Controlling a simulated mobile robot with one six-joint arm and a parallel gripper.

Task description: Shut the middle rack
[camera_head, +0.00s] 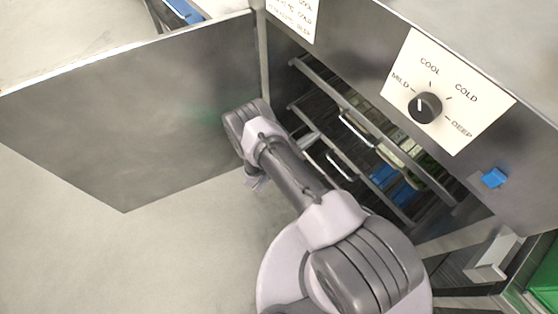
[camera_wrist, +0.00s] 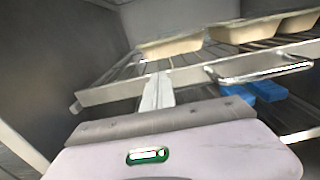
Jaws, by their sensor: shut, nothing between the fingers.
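Inside the open cabinet, two rack fronts with handles show in the head view: an upper rack (camera_head: 330,82) and a lower rack (camera_head: 330,142). Anything lower is hidden by my arm, so I cannot tell which is the middle one. In the wrist view, a rack with a metal front bar (camera_wrist: 110,93) and a handle (camera_wrist: 262,68) lies ahead. My gripper (camera_wrist: 158,90) is shut and empty, its fingertips overlapping that bar. I cannot tell whether they touch it. In the head view the gripper is mostly hidden behind my wrist.
The cabinet door (camera_head: 130,105) stands wide open at the left. Cream trays (camera_wrist: 172,46) sit on the rack, and blue items (camera_wrist: 255,92) show beneath it. A dial (camera_head: 425,107) is on the top panel. A green bin (camera_head: 545,285) stands at the lower right.

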